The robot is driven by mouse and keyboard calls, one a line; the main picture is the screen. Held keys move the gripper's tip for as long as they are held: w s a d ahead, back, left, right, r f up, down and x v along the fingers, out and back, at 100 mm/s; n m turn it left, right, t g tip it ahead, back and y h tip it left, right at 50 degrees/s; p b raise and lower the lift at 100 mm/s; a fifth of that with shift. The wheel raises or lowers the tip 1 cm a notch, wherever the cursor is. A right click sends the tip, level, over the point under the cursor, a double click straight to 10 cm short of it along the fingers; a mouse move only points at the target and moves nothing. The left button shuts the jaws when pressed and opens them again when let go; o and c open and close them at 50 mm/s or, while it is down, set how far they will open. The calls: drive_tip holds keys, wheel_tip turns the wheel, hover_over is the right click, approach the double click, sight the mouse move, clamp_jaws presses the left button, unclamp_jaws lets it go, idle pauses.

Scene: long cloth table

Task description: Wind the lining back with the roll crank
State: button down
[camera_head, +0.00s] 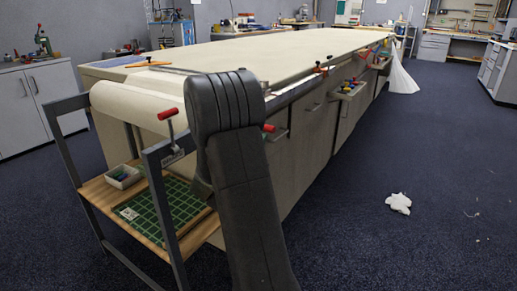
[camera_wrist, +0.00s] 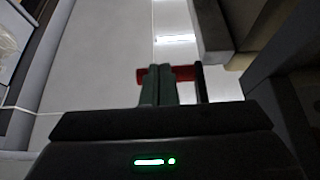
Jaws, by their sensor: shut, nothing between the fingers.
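The cream lining roll (camera_head: 135,108) lies across the near end of the long table, between dark frame posts. A red-handled lever (camera_head: 168,114) with a grey stem stands at the near post. Another red grip (camera_head: 268,127) shows just right of my dark arm, which hides part of the roll and the table side. In the wrist view my gripper (camera_wrist: 160,69) is shut and empty. A red handle bar (camera_wrist: 184,73) with a dark rod beside it shows behind the fingertips; contact is unclear, as is which red handle it is. My gripper is hidden in the head view.
The cloth-covered table (camera_head: 290,50) runs away, with orange clamps and open drawers (camera_head: 350,90) on its right. A wooden shelf (camera_head: 150,222) below the roll holds a green cutting mat (camera_head: 180,200) and small tray (camera_head: 122,177). Floor at right is mostly clear, with a white scrap (camera_head: 398,203).

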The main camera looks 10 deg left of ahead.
drive_tip(key=shift+w+d+r, duration=0.15)
drive_tip(key=shift+w+r, duration=0.15)
drive_tip(key=shift+r, duration=0.4)
drive_tip(key=shift+w+d+r, duration=0.15)
drive_tip(key=shift+w+r, duration=0.1)
drive_tip(key=shift+r, duration=0.45)
